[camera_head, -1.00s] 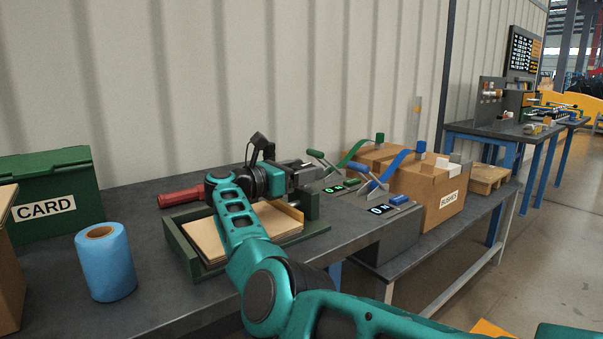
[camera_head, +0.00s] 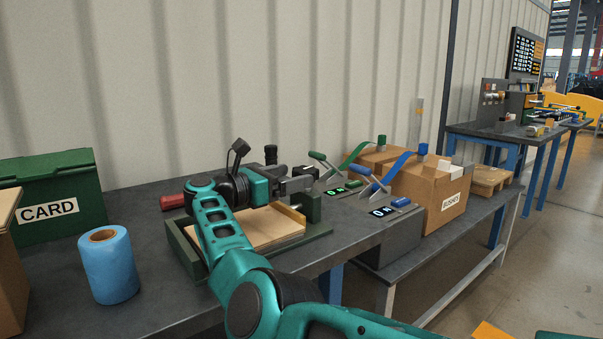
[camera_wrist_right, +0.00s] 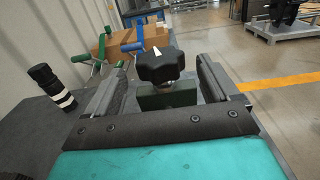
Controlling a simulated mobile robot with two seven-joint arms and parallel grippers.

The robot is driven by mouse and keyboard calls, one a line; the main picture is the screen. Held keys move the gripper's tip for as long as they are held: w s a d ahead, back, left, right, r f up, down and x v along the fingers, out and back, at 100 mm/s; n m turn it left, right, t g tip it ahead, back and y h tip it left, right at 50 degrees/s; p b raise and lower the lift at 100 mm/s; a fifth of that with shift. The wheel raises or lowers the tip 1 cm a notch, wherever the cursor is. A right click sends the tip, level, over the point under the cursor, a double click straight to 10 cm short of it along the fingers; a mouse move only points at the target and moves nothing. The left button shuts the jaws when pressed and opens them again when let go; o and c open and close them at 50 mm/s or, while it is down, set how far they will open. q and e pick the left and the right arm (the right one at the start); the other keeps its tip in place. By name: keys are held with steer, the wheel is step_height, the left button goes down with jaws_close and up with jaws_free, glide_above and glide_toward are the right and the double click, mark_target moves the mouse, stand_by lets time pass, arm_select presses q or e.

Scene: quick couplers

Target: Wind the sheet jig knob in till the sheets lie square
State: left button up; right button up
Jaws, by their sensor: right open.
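The sheet jig (camera_head: 183,249) is a dark green frame on the grey bench, holding a stack of pale sheets (camera_head: 262,229). Its black lobed knob (camera_wrist_right: 158,66) with a white pointer mark sits in front of a green jig block (camera_wrist_right: 180,95) in the right wrist view. My right gripper (camera_head: 300,181) is over the right end of the jig. In the wrist view its two fingers stand apart on either side of the knob, with gaps showing. In the head view my arm covers part of the jig and sheets. My left gripper is not seen.
A blue roll (camera_head: 109,265) and a green CARD box (camera_head: 60,200) stand left of the jig. A red cylinder (camera_head: 172,202) lies behind my arm. A black upright cylinder (camera_head: 271,154) is behind the gripper.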

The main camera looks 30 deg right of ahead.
steer(key=a, duration=0.8)
steer(key=shift+s+a, duration=0.3)
steer(key=shift+s, duration=0.05)
